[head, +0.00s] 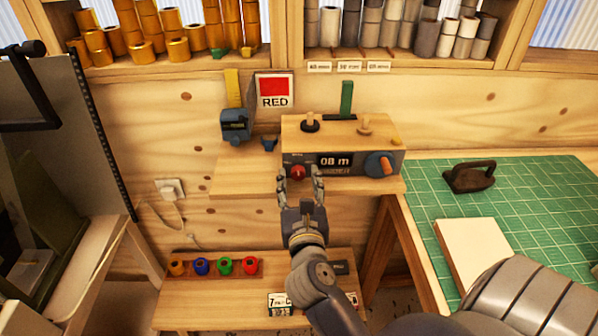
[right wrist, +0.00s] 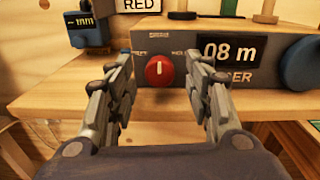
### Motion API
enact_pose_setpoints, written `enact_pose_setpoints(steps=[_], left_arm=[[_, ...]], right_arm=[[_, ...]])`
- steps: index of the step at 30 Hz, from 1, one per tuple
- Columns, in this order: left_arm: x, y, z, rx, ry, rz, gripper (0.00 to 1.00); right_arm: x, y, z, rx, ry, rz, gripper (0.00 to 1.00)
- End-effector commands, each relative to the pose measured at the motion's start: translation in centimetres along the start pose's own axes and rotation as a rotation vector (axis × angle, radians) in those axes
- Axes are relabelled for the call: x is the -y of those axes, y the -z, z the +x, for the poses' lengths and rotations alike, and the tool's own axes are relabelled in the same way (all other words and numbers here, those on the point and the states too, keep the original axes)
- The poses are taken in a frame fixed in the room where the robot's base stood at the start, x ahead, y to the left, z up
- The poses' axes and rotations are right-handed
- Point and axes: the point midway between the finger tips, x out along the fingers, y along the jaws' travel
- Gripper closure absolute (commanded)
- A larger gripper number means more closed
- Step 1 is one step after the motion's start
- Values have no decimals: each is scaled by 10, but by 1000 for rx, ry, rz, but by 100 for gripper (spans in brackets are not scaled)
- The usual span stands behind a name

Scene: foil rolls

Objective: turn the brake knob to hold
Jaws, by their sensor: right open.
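The brake knob (head: 297,172) is a small red knob on the front left of a grey-fronted box (head: 343,150) with a wooden top. In the right wrist view the red knob (right wrist: 159,71) shows a pale mark pointing straight up, between a label at its left and one at its right that starts "HOL". My right gripper (head: 302,175) is open in front of the knob. In the right wrist view its fingers (right wrist: 163,90) stand on either side of the knob, apart from it. My left gripper is not in view.
The display (head: 334,162) reads "08 m". A blue and orange knob (head: 380,164) sits at its right. The wooden shelf (head: 240,183) lies below. A green mat (head: 520,210) with an iron (head: 468,177) is at right.

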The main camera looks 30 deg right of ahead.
Motion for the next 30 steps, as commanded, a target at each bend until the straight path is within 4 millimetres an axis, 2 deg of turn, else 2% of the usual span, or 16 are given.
enact_pose_setpoints(steps=[5,14,20,26,30], left_arm=[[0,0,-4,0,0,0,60],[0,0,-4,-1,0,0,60],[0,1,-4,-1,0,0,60],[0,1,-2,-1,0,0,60],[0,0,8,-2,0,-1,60]], right_arm=[[0,-1,14,1,-1,-1,53],[0,0,15,0,-1,-1,53],[0,0,15,0,-1,-1,97],[0,1,15,1,0,25,98],[0,4,15,6,1,175,98]])
